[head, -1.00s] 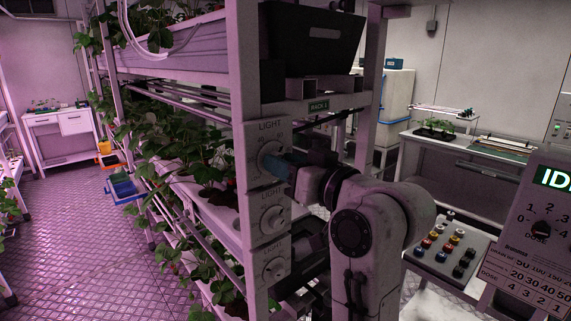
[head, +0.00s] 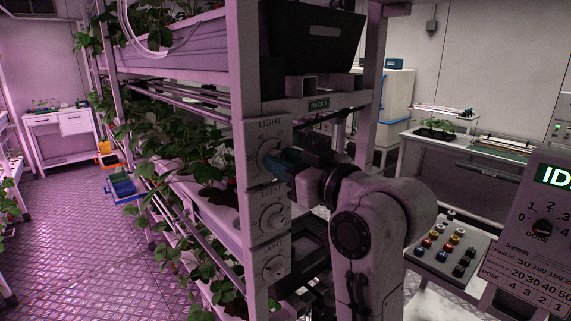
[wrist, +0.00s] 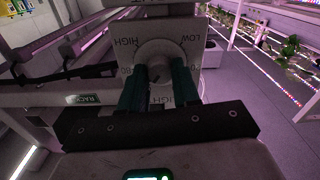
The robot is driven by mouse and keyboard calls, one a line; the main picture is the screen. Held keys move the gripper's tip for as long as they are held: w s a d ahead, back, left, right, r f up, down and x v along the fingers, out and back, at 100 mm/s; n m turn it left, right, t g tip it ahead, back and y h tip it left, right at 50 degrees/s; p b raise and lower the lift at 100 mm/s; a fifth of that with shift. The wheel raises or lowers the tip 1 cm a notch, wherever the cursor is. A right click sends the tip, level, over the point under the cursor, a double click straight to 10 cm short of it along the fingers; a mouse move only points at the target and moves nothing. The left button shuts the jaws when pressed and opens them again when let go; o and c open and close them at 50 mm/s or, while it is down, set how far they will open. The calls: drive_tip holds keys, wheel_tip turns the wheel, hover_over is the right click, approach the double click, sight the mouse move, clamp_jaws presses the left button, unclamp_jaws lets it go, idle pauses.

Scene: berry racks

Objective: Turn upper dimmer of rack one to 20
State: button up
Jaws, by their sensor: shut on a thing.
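The upper dimmer (head: 267,156) is a round knob on the top LIGHT plate of the rack post, under the RACK 1 label (head: 319,104). My gripper (head: 283,162) reaches it from the right, and its teal fingers hide part of the knob. In the wrist view the dimmer (wrist: 160,50) sits between the two fingertips of my gripper (wrist: 158,76), which are shut on its grip. The plate shows LOW and HIGH printed around the knob. The knob's pointer and exact setting cannot be read, as the fingers cover them.
Two more LIGHT dimmers, the middle one (head: 273,217) and the lower one (head: 274,268), sit below on the same post. A black bin (head: 312,40) rests on the rack above. A button panel (head: 452,245) and a dose panel (head: 543,230) stand at the right.

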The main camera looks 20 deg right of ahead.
drive_tip(key=shift+f+n+b, duration=0.1)
drive_tip(key=shift+n+b, duration=6.25)
drive_tip(key=shift+n, duration=5.35)
drive_tip(key=o, duration=1.1)
drive_tip(key=shift+c, duration=0.2)
drive_tip(key=shift+s, duration=0.1)
drive_tip(key=b+v, duration=0.1)
drive_tip(key=v, duration=0.9)
drive_tip(key=shift+s, duration=0.3)
